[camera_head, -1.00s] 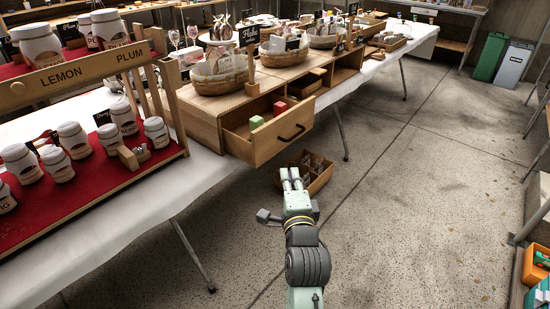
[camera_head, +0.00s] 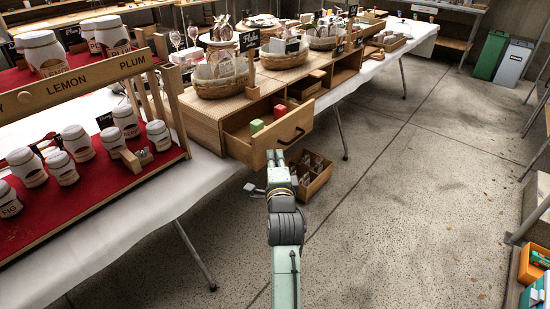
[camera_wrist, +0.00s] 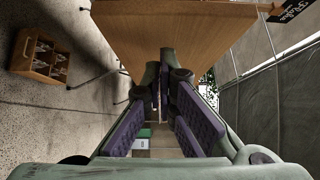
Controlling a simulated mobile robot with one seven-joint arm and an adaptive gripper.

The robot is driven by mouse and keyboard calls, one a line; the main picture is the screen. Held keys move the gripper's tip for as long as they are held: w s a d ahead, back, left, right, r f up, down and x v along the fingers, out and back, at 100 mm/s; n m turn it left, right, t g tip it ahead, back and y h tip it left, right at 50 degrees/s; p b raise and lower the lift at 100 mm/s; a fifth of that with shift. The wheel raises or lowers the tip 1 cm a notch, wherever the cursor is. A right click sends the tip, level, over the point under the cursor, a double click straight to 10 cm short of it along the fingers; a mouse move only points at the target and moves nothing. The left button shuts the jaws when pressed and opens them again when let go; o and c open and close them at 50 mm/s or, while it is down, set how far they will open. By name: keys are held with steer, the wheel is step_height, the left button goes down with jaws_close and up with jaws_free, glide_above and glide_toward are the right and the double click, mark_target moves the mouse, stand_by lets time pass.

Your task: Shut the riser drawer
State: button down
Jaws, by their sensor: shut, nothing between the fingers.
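The riser drawer (camera_head: 262,147) is pulled out of the wooden riser (camera_head: 207,128) on the table. A green block (camera_head: 257,126) and a red block (camera_head: 280,110) lie inside. My gripper (camera_head: 275,156) is shut and empty, with its fingertips at the lower left part of the drawer front in the head view. Whether they touch it I cannot tell. In the wrist view, a wooden panel (camera_wrist: 170,32), seemingly the drawer's, fills the top, close to my fingers (camera_wrist: 164,85).
A wooden crate (camera_head: 318,181) of small packages stands on the floor below the drawer; it also shows in the wrist view (camera_wrist: 40,57). Baskets (camera_head: 222,80) stand on the riser. A jar rack (camera_head: 100,185) is at the left.

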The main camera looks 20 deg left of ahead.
mark_target(242, 142)
steer(key=w+a, duration=0.1)
steer(key=a, duration=0.3)
steer(key=w+a+b, duration=0.1)
steer(key=a, duration=0.3)
steer(key=w+a+b, duration=0.1)
steer(key=w+a, duration=0.1)
steer(key=a, duration=0.2)
steer(key=shift+w+f, duration=0.1)
steer(key=shift+f, duration=0.05)
steer(key=shift+w+a+r, duration=0.1)
steer(key=shift+a+r, duration=0.1)
steer(key=shift+a, duration=0.05)
